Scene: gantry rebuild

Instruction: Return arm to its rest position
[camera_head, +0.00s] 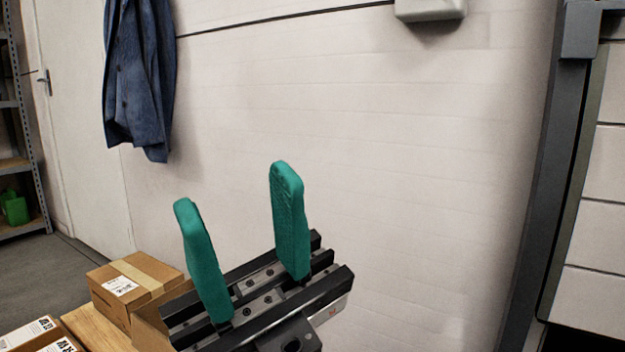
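My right gripper (232,192) shows in the lower middle of the head view. Its two green fingers point up and stand well apart. Nothing is between them; only the white wall shows there. The gripper's dark rail body is in front of the cardboard boxes and hides part of them. My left gripper does not show in this view.
Cardboard boxes (135,286) sit on a wooden surface (92,326) at lower left. Behind are a white wall (410,150), a hanging blue jacket (140,85) and a door (80,130). A shelf rack (22,165) stands far left. A dark frame (552,170) rises at right.

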